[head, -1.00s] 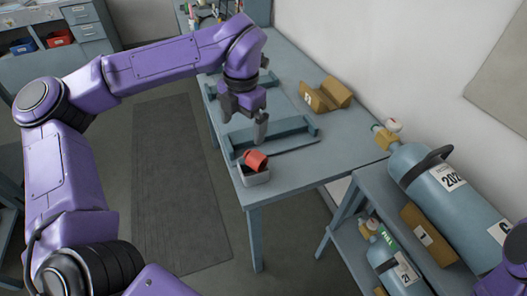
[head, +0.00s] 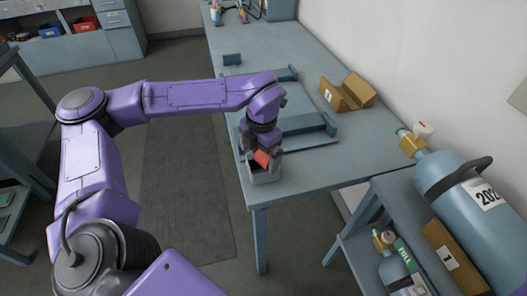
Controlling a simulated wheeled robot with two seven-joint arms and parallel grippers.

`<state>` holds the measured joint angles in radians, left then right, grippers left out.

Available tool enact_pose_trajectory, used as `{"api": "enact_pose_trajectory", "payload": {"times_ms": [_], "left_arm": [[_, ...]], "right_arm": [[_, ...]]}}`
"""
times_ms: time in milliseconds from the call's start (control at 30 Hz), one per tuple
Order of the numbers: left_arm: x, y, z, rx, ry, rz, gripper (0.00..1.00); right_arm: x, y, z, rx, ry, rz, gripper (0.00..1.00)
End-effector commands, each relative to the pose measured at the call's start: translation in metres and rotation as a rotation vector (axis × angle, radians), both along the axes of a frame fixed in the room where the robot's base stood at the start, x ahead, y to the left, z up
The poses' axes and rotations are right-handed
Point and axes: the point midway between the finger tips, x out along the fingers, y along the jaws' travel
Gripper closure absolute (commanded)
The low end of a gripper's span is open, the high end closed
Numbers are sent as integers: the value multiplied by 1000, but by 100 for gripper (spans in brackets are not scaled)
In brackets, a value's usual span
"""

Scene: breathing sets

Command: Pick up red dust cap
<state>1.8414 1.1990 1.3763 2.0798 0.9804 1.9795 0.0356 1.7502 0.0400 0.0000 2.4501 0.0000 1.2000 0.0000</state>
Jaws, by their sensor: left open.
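The red dust cap (head: 262,158) rests in a small grey open box (head: 264,177) at the near left corner of the blue-grey bench. My left gripper (head: 262,154) points down over the box, with its fingers about the cap. The fingers partly hide the cap. The jaws are open, and I cannot tell whether a finger touches the cap. My right gripper is out of view.
A blue-grey cradle frame (head: 305,127) lies on the bench just behind the box. A tan V-shaped block (head: 348,93) sits by the wall. Blue gas cylinders (head: 465,185) lie on a rack (head: 385,190) at the right.

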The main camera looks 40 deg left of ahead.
Motion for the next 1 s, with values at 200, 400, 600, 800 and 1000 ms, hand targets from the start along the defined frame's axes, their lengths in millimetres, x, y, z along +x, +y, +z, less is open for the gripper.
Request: {"api": "enact_pose_trajectory", "payload": {"times_ms": [200,400,600,800,1000], "left_arm": [[1,1,-13,0,-2,0,0],[1,1,-13,0,-1,0,29],[1,1,-13,0,-1,0,62],[1,1,-12,0,-2,0,62],[2,1,5,1,-5,0,62]], "right_arm": [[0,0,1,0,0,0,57],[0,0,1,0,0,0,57],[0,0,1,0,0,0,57],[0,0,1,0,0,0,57],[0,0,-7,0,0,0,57]]}}
